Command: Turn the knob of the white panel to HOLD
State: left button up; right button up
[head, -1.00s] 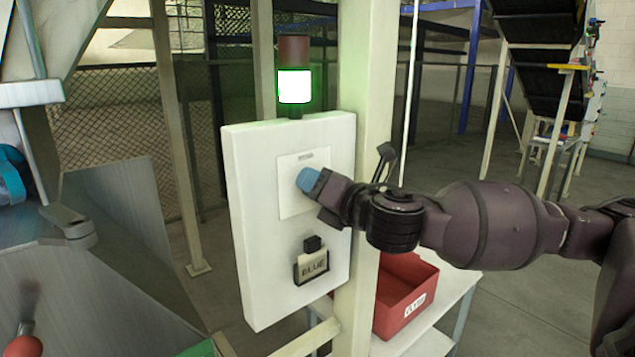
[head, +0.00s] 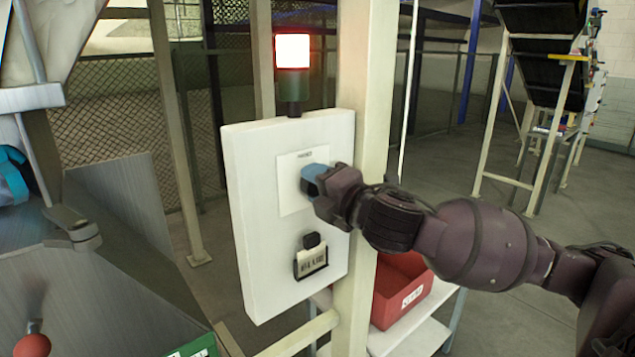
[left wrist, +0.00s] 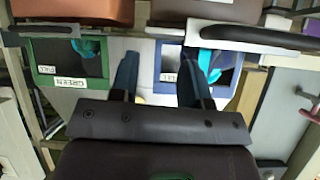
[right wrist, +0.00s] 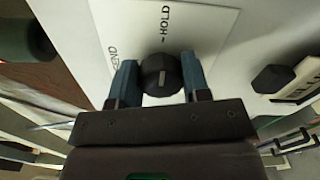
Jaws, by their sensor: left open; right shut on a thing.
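The white panel (head: 245,230) stands upright on a post in the head view. Its black knob (right wrist: 160,76) sits between the blue fingers of my right gripper (right wrist: 158,80), which is shut on it. The knob's pale line lies roughly in line with the HOLD label (right wrist: 165,18); the SEND label (right wrist: 113,60) is off to the left. In the head view my right gripper (head: 312,180) covers the knob. The signal lamp (head: 292,52) above the panel glows red at its top. My left gripper (left wrist: 158,78) is open and empty, above framed bins.
A dark knob-like part and a BLUE card (head: 311,262) are low on the panel. A red bin (head: 400,295) stands on a white shelf behind the post. In the left wrist view are a green-framed bin (left wrist: 40,73) and a blue-framed bin (left wrist: 158,76).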

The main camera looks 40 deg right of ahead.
dwell(0.4)
jog(key=o, duration=0.9)
pick_arm(q)
jog(key=shift+r, duration=0.15)
pick_arm(e)
jog(key=shift+o, duration=0.2)
pick_arm(q)
jog(key=shift+s, duration=0.1)
